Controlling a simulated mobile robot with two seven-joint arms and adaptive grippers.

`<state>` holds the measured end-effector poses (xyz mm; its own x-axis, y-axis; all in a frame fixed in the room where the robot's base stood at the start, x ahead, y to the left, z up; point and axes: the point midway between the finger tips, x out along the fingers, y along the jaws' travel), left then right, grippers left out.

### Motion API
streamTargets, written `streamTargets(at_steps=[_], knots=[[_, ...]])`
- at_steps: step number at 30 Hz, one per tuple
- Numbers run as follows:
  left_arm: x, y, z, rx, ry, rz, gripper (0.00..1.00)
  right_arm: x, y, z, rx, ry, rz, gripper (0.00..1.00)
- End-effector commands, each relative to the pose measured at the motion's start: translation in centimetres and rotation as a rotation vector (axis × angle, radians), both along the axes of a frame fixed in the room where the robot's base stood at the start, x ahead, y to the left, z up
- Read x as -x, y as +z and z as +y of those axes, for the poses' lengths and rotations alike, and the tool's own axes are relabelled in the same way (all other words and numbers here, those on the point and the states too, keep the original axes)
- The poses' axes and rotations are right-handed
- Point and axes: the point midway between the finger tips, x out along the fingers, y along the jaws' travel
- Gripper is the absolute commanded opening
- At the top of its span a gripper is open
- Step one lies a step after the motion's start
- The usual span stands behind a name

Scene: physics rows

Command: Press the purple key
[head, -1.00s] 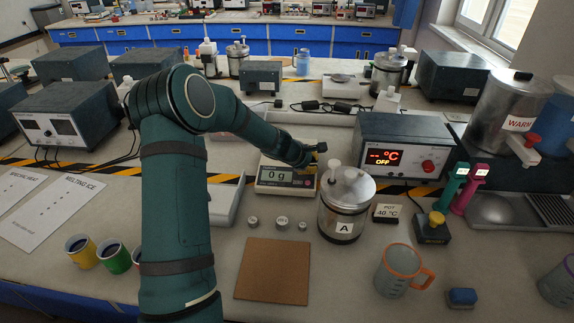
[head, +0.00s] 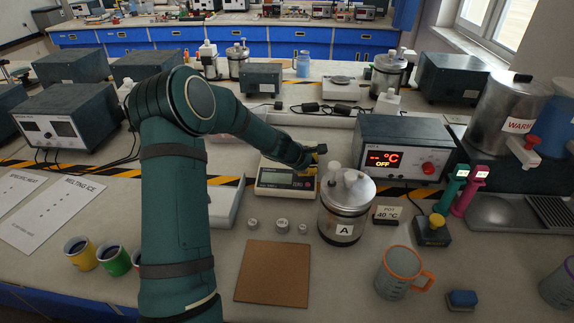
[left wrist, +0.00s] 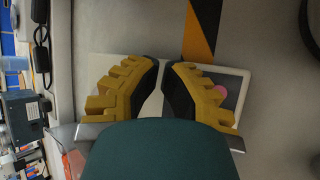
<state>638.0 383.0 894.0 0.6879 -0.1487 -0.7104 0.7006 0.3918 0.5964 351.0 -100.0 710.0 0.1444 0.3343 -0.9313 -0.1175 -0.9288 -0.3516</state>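A small pink-purple round key (left wrist: 220,91) shows in the left wrist view on the dark front panel of the white scale (left wrist: 240,72), just beside my right-hand finger there. In the head view the scale (head: 262,190) stands mid-bench, its display dark. I cannot make out the key for certain in that view. My left gripper (head: 322,150) is over the scale's far right part. In the left wrist view the gripper (left wrist: 164,66) has its fingertips nearly together with nothing held. I cannot tell whether a finger touches the scale. My right gripper is out of view.
Pot A (head: 345,212) stands close right of the scale. Small weights (head: 281,223) and a brown mat (head: 272,272) lie in front. A heater box (head: 400,145) reads OFF behind the pot. A pale flat block (head: 226,205) lies to the left.

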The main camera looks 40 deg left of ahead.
Motion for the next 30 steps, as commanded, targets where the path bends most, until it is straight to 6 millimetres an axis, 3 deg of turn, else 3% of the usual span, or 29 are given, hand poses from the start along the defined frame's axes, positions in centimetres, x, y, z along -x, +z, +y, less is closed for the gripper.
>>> streamTargets(at_steps=[16,30], knots=[[0.2,1.1,-0.1,-0.001,-0.001,0.0,0.0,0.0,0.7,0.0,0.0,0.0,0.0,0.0],[0.8,5.3,-0.5,-0.001,0.0,-0.001,0.0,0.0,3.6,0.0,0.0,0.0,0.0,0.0]])
